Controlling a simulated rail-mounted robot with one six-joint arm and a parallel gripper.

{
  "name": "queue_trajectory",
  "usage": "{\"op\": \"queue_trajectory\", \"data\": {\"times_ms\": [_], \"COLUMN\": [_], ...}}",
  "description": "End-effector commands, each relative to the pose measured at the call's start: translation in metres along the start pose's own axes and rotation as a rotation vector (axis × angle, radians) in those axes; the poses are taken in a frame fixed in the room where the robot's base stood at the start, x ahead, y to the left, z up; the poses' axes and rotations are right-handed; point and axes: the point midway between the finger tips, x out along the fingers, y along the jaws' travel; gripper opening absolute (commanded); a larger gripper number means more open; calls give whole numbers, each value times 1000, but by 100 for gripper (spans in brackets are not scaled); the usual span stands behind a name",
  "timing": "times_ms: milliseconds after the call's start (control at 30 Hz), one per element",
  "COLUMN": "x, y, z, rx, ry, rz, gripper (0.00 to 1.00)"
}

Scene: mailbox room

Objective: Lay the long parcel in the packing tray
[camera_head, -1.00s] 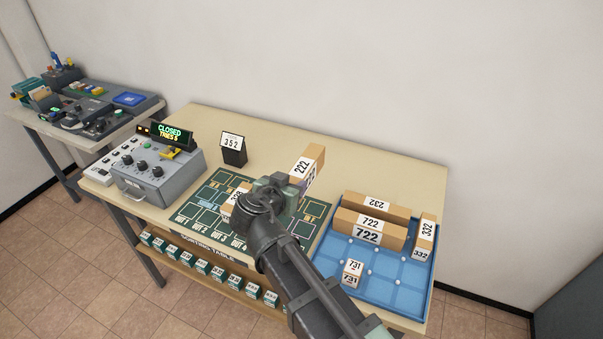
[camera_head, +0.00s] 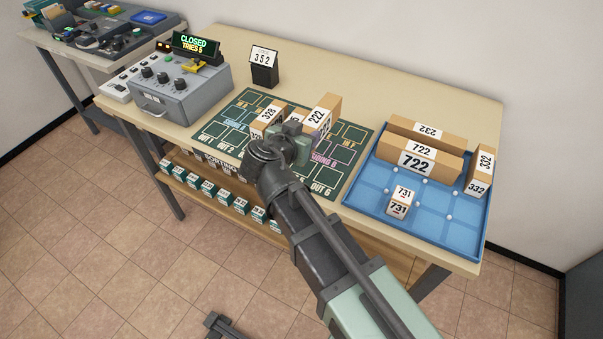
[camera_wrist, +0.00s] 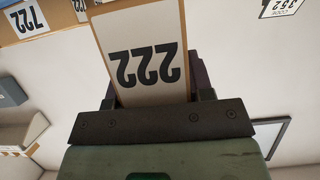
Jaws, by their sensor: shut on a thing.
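A tan box parcel labelled 222 (camera_head: 322,114) is held in my gripper (camera_head: 302,140) over the sorting mat. In the wrist view, its 222 label (camera_wrist: 143,62) fills the space between the jaws, and the jaws are shut on it. How far it is above the mat is hard to tell. The blue packing tray (camera_head: 375,188) is to the right of my gripper. Two long parcels, 722 (camera_head: 418,162) and 232 (camera_head: 428,131), lie along its back. Parcel 332 (camera_head: 480,172) is at its right edge and small parcel 731 (camera_head: 400,202) near its front.
Parcel 328 (camera_head: 267,122) stands on the green sorting mat (camera_head: 229,119), close left of my gripper, with another partly hidden parcel between. A black 352 sign (camera_head: 264,68) and a grey control box (camera_head: 180,90) stand farther left. The tray's front middle is free.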

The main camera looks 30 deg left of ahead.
Motion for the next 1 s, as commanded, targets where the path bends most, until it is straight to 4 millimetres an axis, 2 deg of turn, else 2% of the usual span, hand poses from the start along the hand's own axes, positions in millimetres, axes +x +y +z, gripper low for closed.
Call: {"op": "queue_trajectory", "data": {"times_ms": [33, 267, 467, 700, 867, 900, 1000], "x": [10, 11, 27, 25, 27, 27, 26], "y": [0, 0, 0, 0, 0, 0, 0], "z": [23, 27, 65, 61, 66, 64, 64], "rx": [-1, -1, -1, -1, -1, 0, 0], "ry": [1, 1, 1, 1, 1, 0, 0], "rz": [0, 0, 0, 0, 0, 0, 0], "gripper": [12, 12, 12, 12, 12, 54, 69]}}
